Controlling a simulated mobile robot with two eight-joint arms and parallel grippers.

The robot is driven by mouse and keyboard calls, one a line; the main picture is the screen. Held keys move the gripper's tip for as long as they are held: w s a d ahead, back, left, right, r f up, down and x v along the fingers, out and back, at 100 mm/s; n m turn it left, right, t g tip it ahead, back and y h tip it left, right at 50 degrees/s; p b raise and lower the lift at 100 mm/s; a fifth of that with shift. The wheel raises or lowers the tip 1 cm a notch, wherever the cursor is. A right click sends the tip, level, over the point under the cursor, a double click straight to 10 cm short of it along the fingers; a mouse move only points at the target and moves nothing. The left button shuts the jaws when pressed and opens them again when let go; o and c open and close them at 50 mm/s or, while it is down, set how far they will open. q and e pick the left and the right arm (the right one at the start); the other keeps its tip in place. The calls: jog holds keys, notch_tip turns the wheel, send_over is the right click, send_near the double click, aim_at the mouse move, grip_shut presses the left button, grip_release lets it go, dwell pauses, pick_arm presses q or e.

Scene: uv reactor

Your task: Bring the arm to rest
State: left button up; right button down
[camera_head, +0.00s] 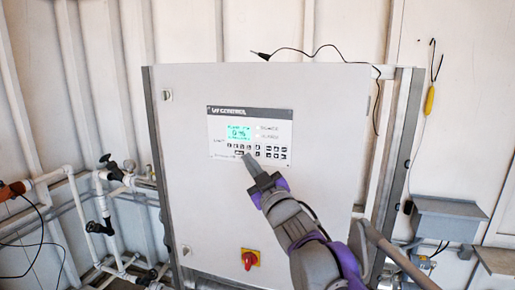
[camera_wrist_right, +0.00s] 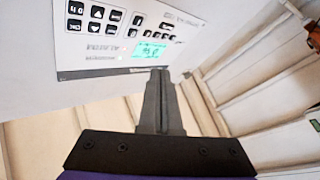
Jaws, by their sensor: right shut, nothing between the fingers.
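My right gripper (camera_head: 248,160) is shut and empty in the head view, with its tip in front of the lower part of the UV control panel (camera_head: 250,115). In the right wrist view the shut fingers (camera_wrist_right: 160,75) point toward the panel (camera_wrist_right: 125,62) and its lit green display (camera_wrist_right: 149,51). I cannot tell whether the tip touches the panel. My right arm (camera_head: 310,235) reaches up from the lower right. My left gripper does not show in either view.
The panel is on a large grey cabinet (camera_head: 200,200) with a red rotary switch (camera_head: 249,259) low on its door. White pipes with valves (camera_head: 100,200) stand at the left. A grey box (camera_head: 447,218) and a yellow hanging tool (camera_head: 430,100) are at the right.

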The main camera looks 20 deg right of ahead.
jog(key=s+d+f+m+g+h, duration=0.25)
jog(key=s+f, duration=0.25)
jog(key=f, duration=0.5)
jog(key=s+d+f+m+g+h, duration=0.1)
jog(key=s+f+m+g+h, duration=0.25)
jog(key=f, duration=0.55)
jog(key=s+a+f+m+g+y, duration=0.1)
jog(key=s+f+g, duration=0.8)
jog(key=s+f, duration=1.3)
jog(key=shift+s+a+f+y, duration=0.25)
jog(key=shift+a+f+y, duration=0.35)
jog(key=shift+a+y, duration=0.25)
